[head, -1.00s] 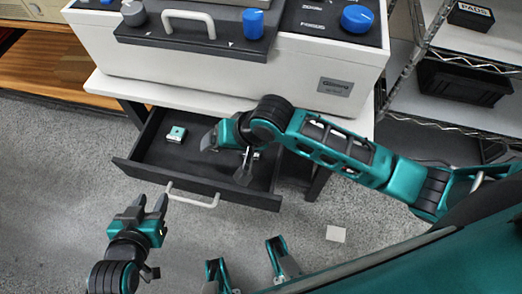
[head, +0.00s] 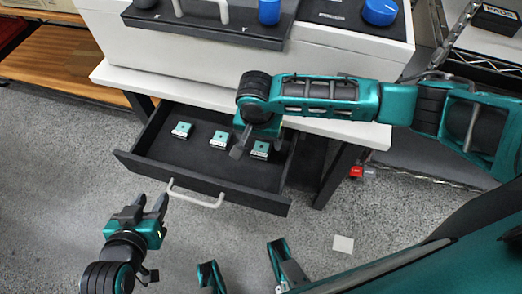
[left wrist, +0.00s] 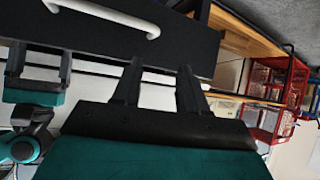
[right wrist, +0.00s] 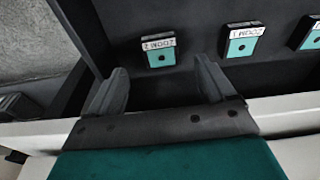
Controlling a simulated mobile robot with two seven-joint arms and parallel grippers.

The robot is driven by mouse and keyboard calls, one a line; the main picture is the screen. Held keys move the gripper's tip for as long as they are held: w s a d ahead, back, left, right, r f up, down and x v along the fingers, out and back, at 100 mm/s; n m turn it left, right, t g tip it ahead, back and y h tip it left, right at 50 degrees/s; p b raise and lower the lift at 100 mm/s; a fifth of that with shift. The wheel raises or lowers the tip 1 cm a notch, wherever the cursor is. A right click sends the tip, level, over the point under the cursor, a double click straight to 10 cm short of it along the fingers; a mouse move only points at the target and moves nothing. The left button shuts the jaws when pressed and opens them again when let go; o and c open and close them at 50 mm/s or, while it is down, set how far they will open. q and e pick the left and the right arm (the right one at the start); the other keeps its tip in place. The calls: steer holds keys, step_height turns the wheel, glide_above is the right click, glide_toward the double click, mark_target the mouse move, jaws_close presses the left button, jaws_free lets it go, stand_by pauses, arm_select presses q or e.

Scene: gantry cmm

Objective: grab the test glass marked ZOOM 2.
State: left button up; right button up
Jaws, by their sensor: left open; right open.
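Three test glasses lie in the open dark drawer (head: 148,158), each a small teal square with a dark dot and a white label: left (head: 182,130), middle (head: 219,138), right (head: 260,149). The right wrist view shows the same row from the opposite side, with labels upside down. My right gripper (head: 240,148) is open and empty over the drawer, beside the right glass. In its wrist view that glass (right wrist: 160,58) lies just beyond and between the fingertips. My left gripper (head: 151,203) is open and empty before the drawer.
The drawer's pale handle (head: 196,196) faces me. A white table (head: 120,77) with a large white machine (head: 120,45) stands above and behind the drawer. A wire shelf (head: 490,70) is at the right. Grey floor (head: 60,180) is free at the left.

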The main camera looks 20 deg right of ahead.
mark_target(261, 148)
steer(key=shift+f, duration=0.3)
steer(key=f, duration=0.1)
steer(key=f+b, duration=0.1)
steer(key=f, duration=0.1)
steer(key=w+f+b, duration=0.1)
steer(key=shift+d+f, duration=0.25)
steer(key=shift+f, duration=0.15)
steer(key=shift+c, duration=0.3)
steer(key=c, duration=1)
steer(key=shift+c, duration=0.6)
steer(key=shift+r, duration=0.1)
